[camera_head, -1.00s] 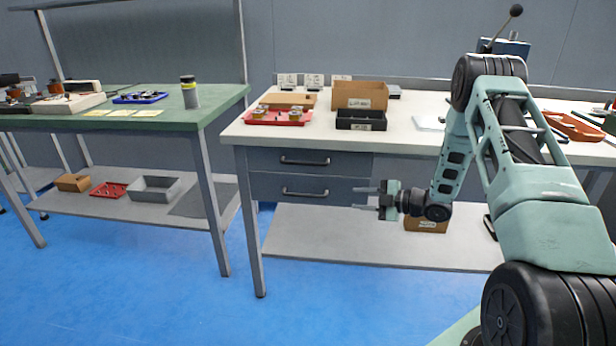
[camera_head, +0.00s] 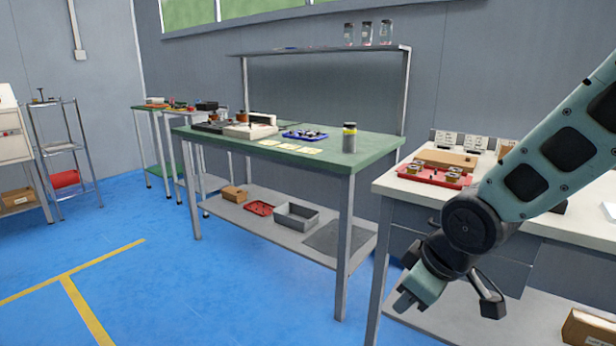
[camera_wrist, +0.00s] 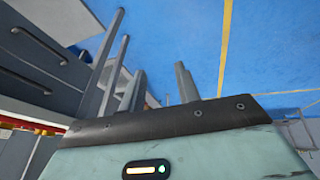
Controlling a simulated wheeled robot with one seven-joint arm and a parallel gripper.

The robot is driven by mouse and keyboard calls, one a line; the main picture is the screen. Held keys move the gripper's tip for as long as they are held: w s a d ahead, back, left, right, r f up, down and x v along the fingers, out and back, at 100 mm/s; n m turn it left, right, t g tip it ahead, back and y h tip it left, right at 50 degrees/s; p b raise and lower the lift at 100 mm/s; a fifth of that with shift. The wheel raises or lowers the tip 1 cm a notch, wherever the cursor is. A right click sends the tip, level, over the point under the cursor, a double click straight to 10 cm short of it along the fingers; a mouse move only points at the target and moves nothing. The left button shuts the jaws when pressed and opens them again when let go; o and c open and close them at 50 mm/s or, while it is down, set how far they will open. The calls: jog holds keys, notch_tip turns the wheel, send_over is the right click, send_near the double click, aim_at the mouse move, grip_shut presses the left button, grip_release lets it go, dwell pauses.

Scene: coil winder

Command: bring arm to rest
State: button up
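My arm is bent down at the right of the head view. My gripper (camera_head: 408,298) hangs in front of the white bench's drawers, pointing down and toward the left. In the wrist view, my gripper (camera_wrist: 161,82) has two fingers standing apart, with blue floor visible between them. It is open and holds nothing. The fingertips are small and partly hidden in the head view.
The white bench (camera_head: 571,223) is close behind my arm, with a red tray (camera_head: 434,176) on top. The green bench (camera_head: 372,147) stands to its left, carrying a cylindrical container (camera_head: 349,139). Open blue floor (camera_head: 220,295) lies at the lower left.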

jog(key=s+a+r+m+g+h, duration=0.1)
jog(key=s+a+g, duration=0.1)
jog(key=s, duration=0.8)
jog(key=s+a+r+m+g, duration=0.1)
jog(key=s+g, duration=0.1)
jog(key=s, duration=0.9)
notch_tip(320, 180, up, 22)
jog(key=p, duration=2.2)
jog(key=shift+w+r, duration=0.25)
jog(key=shift+w, duration=0.15)
